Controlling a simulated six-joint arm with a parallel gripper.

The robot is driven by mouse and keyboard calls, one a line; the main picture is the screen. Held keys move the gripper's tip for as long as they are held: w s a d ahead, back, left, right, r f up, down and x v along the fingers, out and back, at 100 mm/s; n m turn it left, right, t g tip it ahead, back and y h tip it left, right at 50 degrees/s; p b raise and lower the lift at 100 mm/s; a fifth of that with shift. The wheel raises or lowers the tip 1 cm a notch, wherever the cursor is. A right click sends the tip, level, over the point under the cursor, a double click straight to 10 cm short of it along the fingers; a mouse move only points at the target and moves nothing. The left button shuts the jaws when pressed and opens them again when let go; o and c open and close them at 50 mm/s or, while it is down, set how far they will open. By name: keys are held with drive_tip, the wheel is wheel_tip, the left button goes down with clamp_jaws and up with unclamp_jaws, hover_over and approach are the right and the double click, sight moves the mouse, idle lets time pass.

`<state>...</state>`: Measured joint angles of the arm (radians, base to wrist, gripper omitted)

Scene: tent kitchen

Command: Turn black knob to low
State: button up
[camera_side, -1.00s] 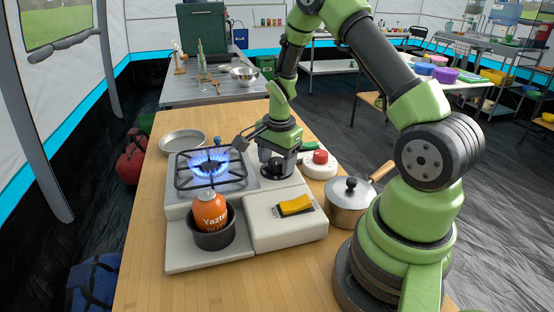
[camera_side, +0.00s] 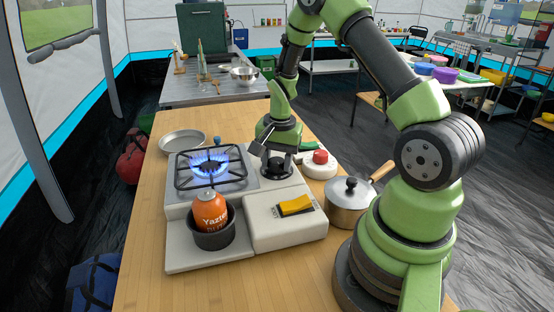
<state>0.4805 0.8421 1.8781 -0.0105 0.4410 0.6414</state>
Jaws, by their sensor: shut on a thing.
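The black knob (camera_side: 276,168) sits on the pale stove panel, to the right of the lit burner (camera_side: 210,163). A blue flame burns under the black grate. My gripper (camera_side: 277,157) points down at the knob, its fingers shut on it. The fingertips are small here and partly hidden, and the knob's pointer cannot be made out.
An orange gas canister (camera_side: 210,211) stands in a black holder at the front left. A yellow-black switch (camera_side: 295,206) lies on a white box. A red button (camera_side: 320,156) and a lidded pot (camera_side: 348,198) are at the right. A metal plate (camera_side: 183,141) lies behind left.

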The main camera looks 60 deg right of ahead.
sight(279, 159)
drive_tip(key=n, duration=0.5)
drive_tip(key=shift+n, duration=0.3)
drive_tip(key=n, duration=0.5)
drive_tip(key=shift+w+d+n, duration=0.1)
drive_tip(key=shift+n, duration=0.2)
drive_tip(key=o, duration=0.9)
drive_tip(key=shift+o, duration=0.2)
drive_tip(key=shift+r, duration=0.1)
drive_tip(key=r, duration=0.9)
drive_tip(key=shift+d+r, duration=0.1)
drive_tip(key=shift+d, duration=0.15)
drive_tip(key=shift+r, duration=0.3)
